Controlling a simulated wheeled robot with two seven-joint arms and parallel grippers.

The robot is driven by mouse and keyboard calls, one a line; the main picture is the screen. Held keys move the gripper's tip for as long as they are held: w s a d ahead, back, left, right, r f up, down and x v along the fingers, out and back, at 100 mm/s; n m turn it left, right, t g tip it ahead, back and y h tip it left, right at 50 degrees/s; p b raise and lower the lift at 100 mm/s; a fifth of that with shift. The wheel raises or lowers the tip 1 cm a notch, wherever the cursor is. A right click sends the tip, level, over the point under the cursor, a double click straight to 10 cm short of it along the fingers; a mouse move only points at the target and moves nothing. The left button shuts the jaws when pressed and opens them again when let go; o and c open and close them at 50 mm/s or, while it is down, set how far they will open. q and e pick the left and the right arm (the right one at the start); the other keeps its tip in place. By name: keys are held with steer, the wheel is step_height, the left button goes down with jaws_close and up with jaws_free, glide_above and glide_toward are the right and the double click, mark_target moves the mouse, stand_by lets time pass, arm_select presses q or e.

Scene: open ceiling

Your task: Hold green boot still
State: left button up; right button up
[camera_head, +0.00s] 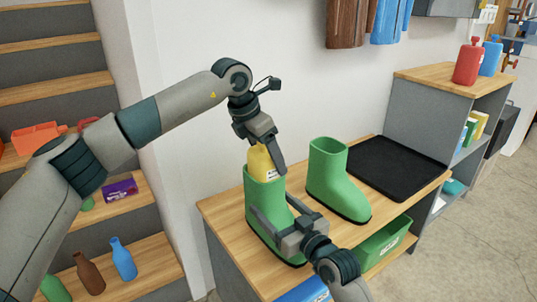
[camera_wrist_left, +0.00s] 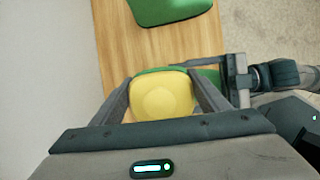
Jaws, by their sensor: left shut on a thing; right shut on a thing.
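Two green boots stand upright on the wooden bench top. The left green boot (camera_head: 262,200) has my right gripper (camera_head: 277,226) shut on it, low on its shaft. My left gripper (camera_head: 263,150) is above this boot's opening, shut on a yellow bottle-like object (camera_head: 260,164) that is partly inside the boot. In the left wrist view the yellow object (camera_wrist_left: 162,97) sits between the two fingers, with the boot's green rim behind it. The other green boot (camera_head: 331,178) stands to the right, apart from both grippers. The lower part of the yellow object is hidden in the boot.
A black tray (camera_head: 395,168) lies on the bench (camera_head: 222,209) right of the boots. A green box (camera_head: 382,246) is on the shelf below. Shelves with bottles stand at the left. A grey cabinet (camera_head: 431,110) with red and blue bottles is behind right.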

arm_select(q)
steer(key=shift+f, duration=0.25)
steer(key=o, duration=1.3)
steer(key=shift+o, duration=0.9)
steer(key=shift+f, duration=0.1)
steer(key=shift+s, duration=0.1)
steer(key=v, duration=1.2)
steer(key=shift+r, duration=0.2)
